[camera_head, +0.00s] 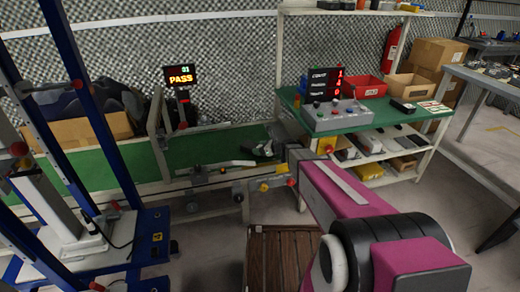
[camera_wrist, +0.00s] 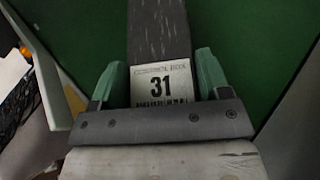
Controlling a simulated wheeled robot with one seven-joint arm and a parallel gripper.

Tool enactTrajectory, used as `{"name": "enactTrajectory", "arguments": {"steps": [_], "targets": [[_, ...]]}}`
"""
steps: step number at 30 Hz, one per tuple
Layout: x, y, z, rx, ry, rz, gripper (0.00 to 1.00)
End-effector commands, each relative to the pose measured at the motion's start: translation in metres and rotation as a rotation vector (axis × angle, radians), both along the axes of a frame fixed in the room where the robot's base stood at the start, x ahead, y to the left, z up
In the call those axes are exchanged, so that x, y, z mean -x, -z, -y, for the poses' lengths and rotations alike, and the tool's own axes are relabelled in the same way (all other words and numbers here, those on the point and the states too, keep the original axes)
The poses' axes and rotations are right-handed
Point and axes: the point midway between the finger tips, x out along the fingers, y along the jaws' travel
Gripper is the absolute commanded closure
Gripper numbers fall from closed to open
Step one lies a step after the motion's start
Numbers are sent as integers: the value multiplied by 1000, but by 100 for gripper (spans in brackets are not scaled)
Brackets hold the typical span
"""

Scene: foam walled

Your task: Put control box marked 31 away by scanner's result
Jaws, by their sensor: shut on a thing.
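My gripper (camera_wrist: 158,85) is shut on the dark grey control box (camera_wrist: 160,30), with its green fingers on either side. The box's white label reads "CONTROL BOX" and "31" in the wrist view. In the head view my gripper (camera_head: 262,150) is over the far right end of the green conveyor (camera_head: 205,150); the box is too small to make out clearly there. The scanner display (camera_head: 181,76) on a post behind the conveyor reads "31" above "PASS" in yellow. Green surface shows beneath the box in the wrist view.
Right of the conveyor, a green-topped table (camera_head: 375,120) carries a button panel (camera_head: 335,117), a red-lettered count display (camera_head: 326,84), a red bin (camera_head: 369,87) and a cardboard bin (camera_head: 408,86). A blue frame (camera_head: 95,110) stands left. A brown slatted crate (camera_head: 283,262) is on the floor.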

Motion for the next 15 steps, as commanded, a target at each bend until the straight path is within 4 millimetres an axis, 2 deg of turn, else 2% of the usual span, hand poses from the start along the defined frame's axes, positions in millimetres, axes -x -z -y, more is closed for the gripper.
{"name": "enactTrajectory", "arguments": {"steps": [6,7,9,15], "targets": [[0,3,0,0,0,-1,69],[0,3,0,0,0,0,23],[0,3,0,0,0,0,4],[0,3,0,0,0,0,4]]}}
